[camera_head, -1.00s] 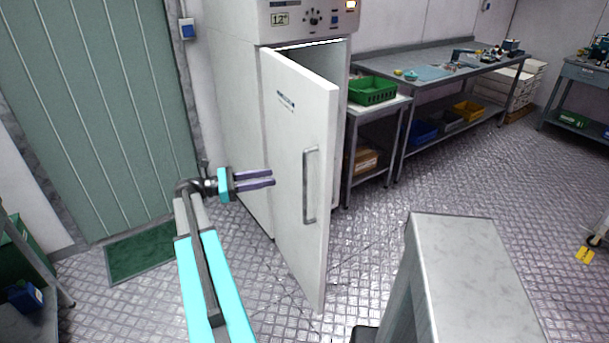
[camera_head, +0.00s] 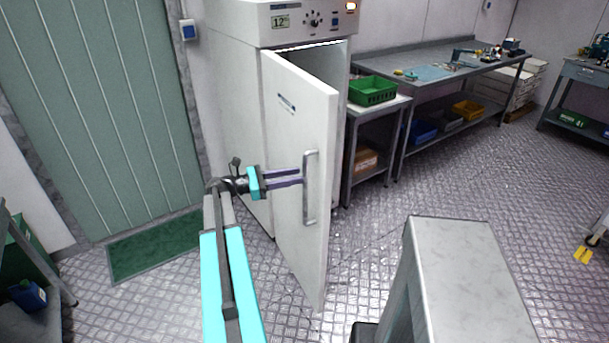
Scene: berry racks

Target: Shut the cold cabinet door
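The white cold cabinet (camera_head: 233,100) stands at the back, left of centre, with a lit display and knobs on top. Its door (camera_head: 290,140) stands partly open, its free edge swung out towards me and a dark gap showing at the top. A grey vertical bar handle (camera_head: 310,190) is on the door's outer face near the free edge. My gripper (camera_head: 301,177) is in front of that face, its two dark fingers apart and pointing right. The fingertips are just left of the handle; I cannot tell whether they touch it or the door. Nothing shows between them.
A small table with a green crate (camera_head: 372,92) stands right of the cabinet, beside a long workbench (camera_head: 440,75). A grey pedestal (camera_head: 465,265) stands at front right. A green mat (camera_head: 150,247) lies at left. Patterned floor is clear in front of the door.

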